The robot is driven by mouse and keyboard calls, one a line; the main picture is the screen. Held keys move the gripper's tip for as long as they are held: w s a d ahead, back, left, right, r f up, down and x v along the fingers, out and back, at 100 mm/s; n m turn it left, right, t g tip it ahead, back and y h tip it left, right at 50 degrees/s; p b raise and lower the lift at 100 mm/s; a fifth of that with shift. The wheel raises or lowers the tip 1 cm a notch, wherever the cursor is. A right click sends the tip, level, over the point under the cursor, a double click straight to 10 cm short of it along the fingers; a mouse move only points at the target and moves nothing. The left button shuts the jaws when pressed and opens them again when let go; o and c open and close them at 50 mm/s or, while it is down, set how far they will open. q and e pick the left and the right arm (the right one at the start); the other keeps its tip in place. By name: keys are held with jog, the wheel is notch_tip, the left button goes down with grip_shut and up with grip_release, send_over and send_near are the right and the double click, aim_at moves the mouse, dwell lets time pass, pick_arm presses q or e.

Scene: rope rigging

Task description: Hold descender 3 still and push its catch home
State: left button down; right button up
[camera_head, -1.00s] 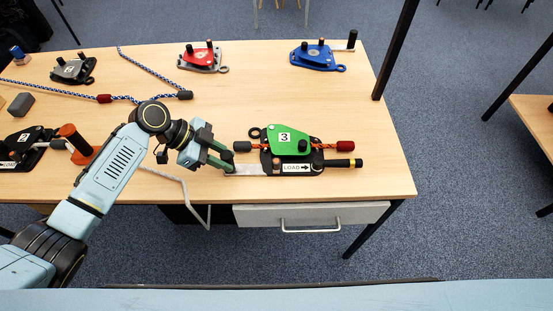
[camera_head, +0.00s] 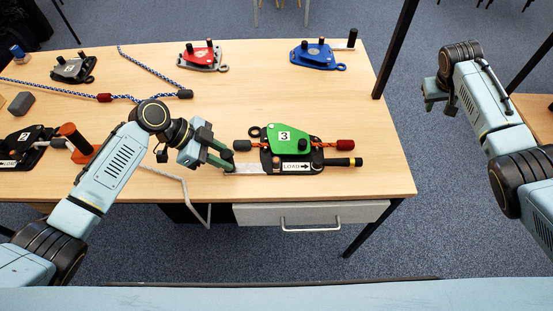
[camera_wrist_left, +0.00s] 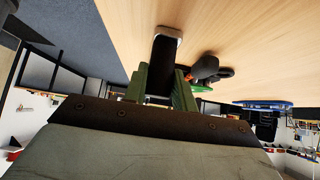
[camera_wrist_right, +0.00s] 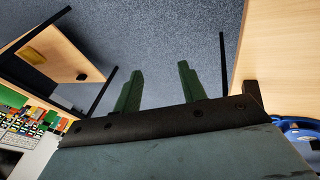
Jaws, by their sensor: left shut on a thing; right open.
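Descender 3 has a green side plate (camera_head: 291,140) marked 3, on a black base with a LOAD label (camera_head: 296,166). An orange rope runs through it, with a red end (camera_head: 345,145) at the right. My left gripper (camera_head: 229,162) is at the strip's left end. In the left wrist view it is shut on a dark bar (camera_wrist_left: 163,58) with a pale rim. My right gripper (camera_head: 440,107) is open and empty, off to the right of the table. I cannot make out the catch.
Descender 2 (camera_head: 28,136) and an orange-red handle (camera_head: 76,138) lie at the left. Grey, red (camera_head: 203,55) and blue descenders (camera_head: 315,56) stand at the back, with a blue rope (camera_head: 150,70) between. The table's right side (camera_head: 380,135) is clear. A dark post (camera_head: 395,50) rises at the right edge.

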jog(key=a+m+g+y, duration=0.1)
jog(key=a+g+y, duration=0.15)
jog(key=a, duration=1.45)
jog(key=m+g+y, duration=0.1)
jog(key=g+y, duration=0.2)
jog(key=g, duration=0.2)
send_near(276, 159)
jog(key=shift+t, duration=0.25)
jog(key=x, duration=1)
jog(key=shift+s+f, duration=0.2)
jog(key=shift+s, duration=0.1)
grip_shut()
